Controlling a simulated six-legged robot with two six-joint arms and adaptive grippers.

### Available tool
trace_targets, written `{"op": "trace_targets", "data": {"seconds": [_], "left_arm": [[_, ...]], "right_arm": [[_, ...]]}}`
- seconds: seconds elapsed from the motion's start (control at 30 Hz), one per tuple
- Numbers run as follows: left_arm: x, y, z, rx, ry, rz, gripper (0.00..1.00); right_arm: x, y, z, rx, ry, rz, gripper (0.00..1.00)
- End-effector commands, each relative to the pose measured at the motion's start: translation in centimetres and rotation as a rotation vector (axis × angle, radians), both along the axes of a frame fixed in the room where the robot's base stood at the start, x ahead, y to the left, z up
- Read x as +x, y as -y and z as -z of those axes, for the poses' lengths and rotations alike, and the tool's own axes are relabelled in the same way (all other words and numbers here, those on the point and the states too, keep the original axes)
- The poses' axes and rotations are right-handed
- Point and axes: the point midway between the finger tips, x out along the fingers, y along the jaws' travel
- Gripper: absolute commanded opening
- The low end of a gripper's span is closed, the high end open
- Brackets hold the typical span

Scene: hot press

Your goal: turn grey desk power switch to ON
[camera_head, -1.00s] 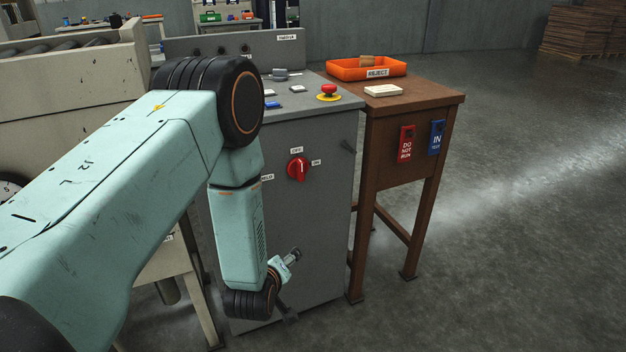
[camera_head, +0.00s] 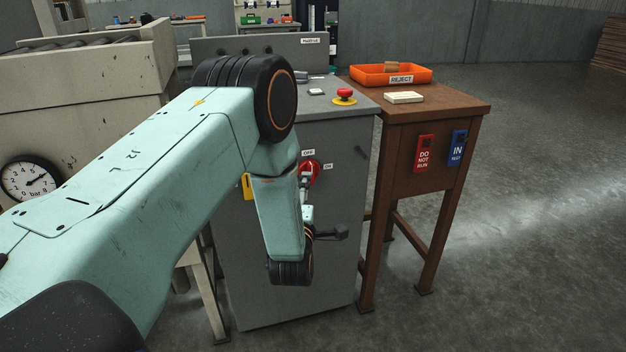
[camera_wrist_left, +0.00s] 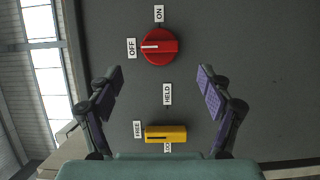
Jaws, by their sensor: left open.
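The grey desk (camera_head: 330,240) stands in the middle of the head view, with a red rotary switch (camera_head: 312,170) on its front panel, partly hidden by my left arm. In the left wrist view the whole red knob (camera_wrist_left: 160,46) shows, its white mark pointing at the OFF label (camera_wrist_left: 131,48); the ON label (camera_wrist_left: 159,13) is a quarter turn away. My left gripper (camera_wrist_left: 160,80) is open and empty, its fingers spread to either side short of the knob. In the head view it is small and partly hidden, just in front of the switch. My right gripper is not in view.
A yellow switch (camera_wrist_left: 166,134) with FREE and HELD labels sits on the same panel. A red emergency button (camera_head: 344,96) is on the desk top. A wooden table (camera_head: 455,100) with an orange REJECT tray (camera_head: 362,80) stands to the right. A pressure gauge (camera_head: 29,181) is at left.

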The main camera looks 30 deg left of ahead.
Motion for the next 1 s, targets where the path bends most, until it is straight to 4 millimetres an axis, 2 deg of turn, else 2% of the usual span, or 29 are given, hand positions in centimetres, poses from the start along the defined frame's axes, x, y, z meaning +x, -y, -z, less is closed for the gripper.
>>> {"op": "trace_targets", "data": {"seconds": [0.17, 0.53, 0.7, 0.93, 1.0], "left_arm": [[1.4, -0.8, 0.1, -0.008, 0.008, -0.001, 0.79], [6.1, -2.8, 0.2, -0.007, 0.004, 0.001, 0.79], [7.0, -3.1, 0.1, -0.006, 0.001, 0.002, 0.79], [7.0, -3.1, 0.0, -0.006, 0.001, 0.002, 0.79], [7.0, -3.1, 0.0, -0.006, 0.001, 0.002, 0.75]], "right_arm": [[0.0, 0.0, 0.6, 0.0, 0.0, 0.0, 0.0], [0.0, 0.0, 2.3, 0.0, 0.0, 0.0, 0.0], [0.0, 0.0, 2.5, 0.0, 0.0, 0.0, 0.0], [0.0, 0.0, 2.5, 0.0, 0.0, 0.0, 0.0], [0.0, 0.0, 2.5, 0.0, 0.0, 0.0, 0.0]]}}
